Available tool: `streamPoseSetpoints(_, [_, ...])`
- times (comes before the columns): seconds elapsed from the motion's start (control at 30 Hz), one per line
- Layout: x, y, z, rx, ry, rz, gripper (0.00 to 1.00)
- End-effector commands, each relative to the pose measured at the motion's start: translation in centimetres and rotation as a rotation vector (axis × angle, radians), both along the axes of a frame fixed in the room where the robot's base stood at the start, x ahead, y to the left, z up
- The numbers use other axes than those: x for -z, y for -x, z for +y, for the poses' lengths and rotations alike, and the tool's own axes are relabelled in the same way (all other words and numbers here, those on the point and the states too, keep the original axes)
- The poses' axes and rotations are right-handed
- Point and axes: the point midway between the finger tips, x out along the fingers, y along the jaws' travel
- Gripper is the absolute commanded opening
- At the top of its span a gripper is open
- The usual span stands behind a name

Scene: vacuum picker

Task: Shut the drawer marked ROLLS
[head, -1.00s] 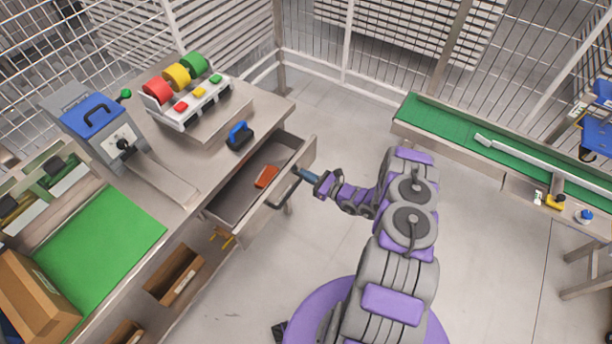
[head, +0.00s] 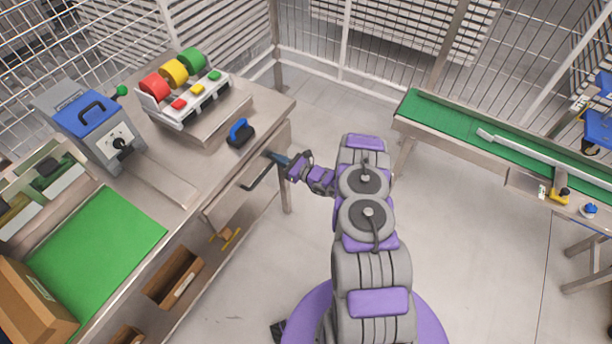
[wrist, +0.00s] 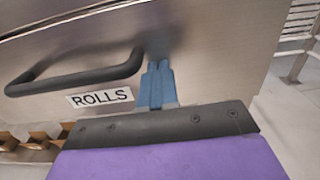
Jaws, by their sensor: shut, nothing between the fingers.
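The drawer marked ROLLS shows in the wrist view as a metal front (wrist: 210,40) with a dark bar handle (wrist: 80,75) and a white ROLLS label (wrist: 100,97). In the head view its handle (head: 258,176) sits close against the bench side, and the drawer's inside is not visible. My gripper (head: 275,158) is at the drawer front near the handle's far end. In the wrist view the blue fingers of my gripper (wrist: 157,70) are together and empty, right of the handle, at or very near the front. I cannot tell whether they touch it.
The metal workbench (head: 165,205) holds a blue-handled block (head: 240,133), a stand with coloured rolls (head: 190,105) and a green mat (head: 95,245). A green conveyor (head: 470,125) stands at right. Open floor lies between bench and conveyor.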

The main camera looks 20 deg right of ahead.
Motion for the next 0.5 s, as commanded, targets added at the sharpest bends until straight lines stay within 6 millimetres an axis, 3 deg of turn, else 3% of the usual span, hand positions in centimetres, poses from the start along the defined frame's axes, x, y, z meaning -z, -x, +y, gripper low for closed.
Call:
streamPoseSetpoints(0.2, [0.4,-2.6,2.1,-0.003,0.000,0.001,0.00])
streamPoseSetpoints(0.5, [0.2,-4.1,3.0,0.001,0.000,0.005,0.00])
